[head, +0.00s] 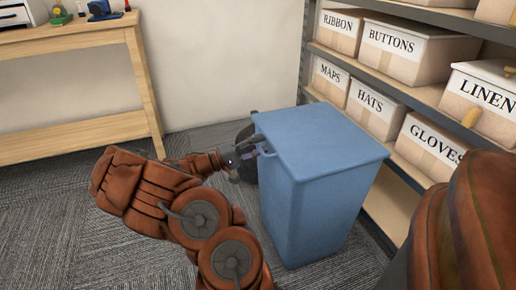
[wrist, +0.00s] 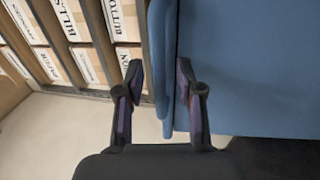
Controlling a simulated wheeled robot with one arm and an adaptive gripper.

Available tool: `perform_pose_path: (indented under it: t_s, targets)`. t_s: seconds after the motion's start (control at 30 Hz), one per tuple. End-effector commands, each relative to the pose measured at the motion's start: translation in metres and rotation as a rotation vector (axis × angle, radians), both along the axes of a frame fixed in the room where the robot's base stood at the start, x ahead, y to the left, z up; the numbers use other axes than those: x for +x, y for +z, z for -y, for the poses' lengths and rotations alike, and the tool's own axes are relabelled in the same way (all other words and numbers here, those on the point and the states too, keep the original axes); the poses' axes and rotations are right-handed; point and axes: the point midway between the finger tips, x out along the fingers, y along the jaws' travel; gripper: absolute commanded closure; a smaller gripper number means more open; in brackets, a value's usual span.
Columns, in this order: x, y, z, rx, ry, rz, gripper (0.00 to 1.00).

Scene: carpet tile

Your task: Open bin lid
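A blue bin (head: 305,205) stands on the carpet in the head view, with its flat blue lid (head: 320,133) lying shut on top. My gripper (head: 245,150) is at the left side of the bin, at about lid height; its fingers are partly hidden there. In the wrist view my gripper (wrist: 158,66) has its two dark fingers spread apart. The edge of the lid (wrist: 161,40) lies between them, with the bin's wall (wrist: 255,70) to the right. I cannot tell whether either finger touches the lid.
A metal shelf (head: 345,58) with several labelled boxes stands close to the bin's right and back. A wooden table (head: 75,45) with small items is at the left. Carpet (head: 60,215) is clear at the left.

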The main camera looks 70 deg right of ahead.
Motion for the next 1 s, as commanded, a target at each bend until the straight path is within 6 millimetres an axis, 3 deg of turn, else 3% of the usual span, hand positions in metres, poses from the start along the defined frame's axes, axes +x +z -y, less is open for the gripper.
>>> perform_pose_path:
  t_s: [0.17,0.53,1.0]
  targets:
    - [0.0001,0.0003,0.0,0.0,0.0,0.0,0.63]
    - [0.0003,0.0001,-0.0001,0.001,0.001,0.001,1.0]
    - [0.0004,0.0,-0.0003,0.001,0.001,0.001,1.0]
